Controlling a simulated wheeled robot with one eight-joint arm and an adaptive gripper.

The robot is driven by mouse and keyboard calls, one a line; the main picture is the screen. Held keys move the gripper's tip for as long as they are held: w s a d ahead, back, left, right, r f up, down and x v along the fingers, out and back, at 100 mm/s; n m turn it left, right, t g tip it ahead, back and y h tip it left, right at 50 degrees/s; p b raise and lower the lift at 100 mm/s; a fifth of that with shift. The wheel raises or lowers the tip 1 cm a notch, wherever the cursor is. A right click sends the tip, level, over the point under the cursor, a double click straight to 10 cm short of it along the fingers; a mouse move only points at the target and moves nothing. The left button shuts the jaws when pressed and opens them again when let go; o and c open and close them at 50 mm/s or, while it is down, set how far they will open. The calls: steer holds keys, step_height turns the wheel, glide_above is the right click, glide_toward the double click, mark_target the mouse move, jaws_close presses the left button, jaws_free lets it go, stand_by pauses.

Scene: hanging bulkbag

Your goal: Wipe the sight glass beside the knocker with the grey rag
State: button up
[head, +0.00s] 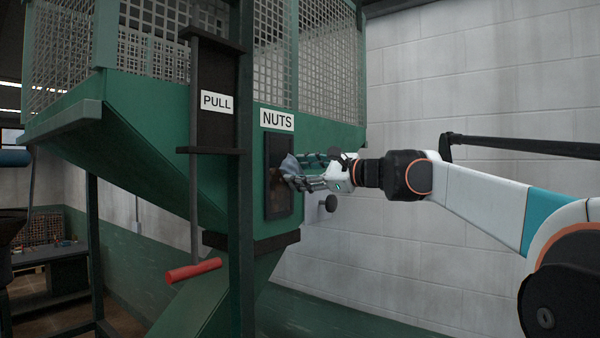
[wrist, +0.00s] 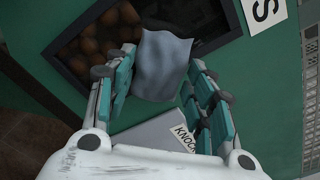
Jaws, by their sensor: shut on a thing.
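The sight glass (head: 276,200) is a dark-framed upright window on the green hopper, under the NUTS label. In the wrist view its pane (wrist: 95,42) shows round brown nuts behind it. My gripper (head: 293,172) is at the window and shut on the grey rag (head: 288,165). In the wrist view the rag (wrist: 163,65) hangs between the fingers and overlaps the right part of the window. I cannot tell whether it touches the glass. A KNOCKER label (wrist: 185,137) shows partly beneath my fingers.
A red handle (head: 194,270) sticks out at the lower left, below the PULL label (head: 217,102). A dark post (head: 243,200) stands just left of the window. A dark rail (head: 520,146) runs at the right. The block wall behind is bare.

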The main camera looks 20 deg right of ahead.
steer(key=v, duration=0.6)
stand_by(0.5)
steer(key=v, duration=0.3)
stand_by(0.4)
stand_by(0.4)
